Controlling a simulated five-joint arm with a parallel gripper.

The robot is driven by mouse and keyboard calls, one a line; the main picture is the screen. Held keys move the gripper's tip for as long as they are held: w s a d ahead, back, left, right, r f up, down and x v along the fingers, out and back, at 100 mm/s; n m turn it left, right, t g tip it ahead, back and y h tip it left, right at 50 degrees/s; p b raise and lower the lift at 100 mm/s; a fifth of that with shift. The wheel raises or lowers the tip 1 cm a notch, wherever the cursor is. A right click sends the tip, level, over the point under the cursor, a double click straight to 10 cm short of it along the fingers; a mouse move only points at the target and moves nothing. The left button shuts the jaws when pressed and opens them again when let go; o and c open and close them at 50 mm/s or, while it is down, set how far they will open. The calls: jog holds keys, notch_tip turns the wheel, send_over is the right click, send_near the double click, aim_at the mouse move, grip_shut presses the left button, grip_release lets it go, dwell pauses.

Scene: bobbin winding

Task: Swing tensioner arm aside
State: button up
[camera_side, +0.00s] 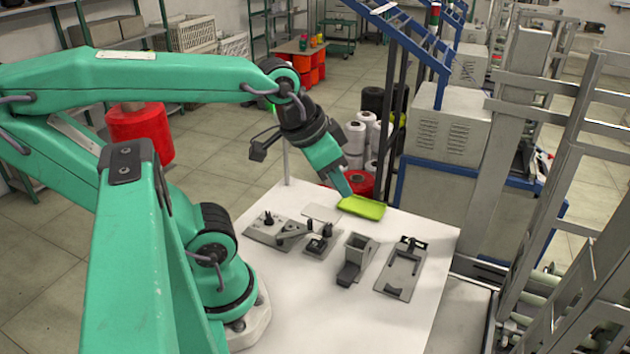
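A grey base plate (258,234) lies at the left of the white table, with dark posts and a grey lever-like piece (292,230) on it. The lever-like piece may be the tensioner arm; I cannot tell for sure at this size. My gripper (346,191) points down over the back of the table, right of and behind the base plate and apart from it. Its tip is beside the left end of a lime-green tray (362,207). I cannot tell whether it touches the tray, or whether its fingers are open or shut.
On the white table (390,318), a small dark fixture (318,242), a grey hopper-like block (357,254) and a flat plate with a black bracket (401,268) stand in a row. A pale flat piece (322,212) lies behind them. The table's front is clear. A thin pole rises at the back left.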

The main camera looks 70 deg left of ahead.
jog(key=m, duration=0.1)
jog(key=m+g, duration=0.6)
jog(key=m, duration=1.4)
send_over(310, 220)
jog(key=shift+f, duration=6.35)
jog(key=shift+f, duration=0.2)
jog(key=shift+f, duration=3.55)
jog(key=shift+d, duration=0.1)
jog(key=shift+c, duration=0.4)
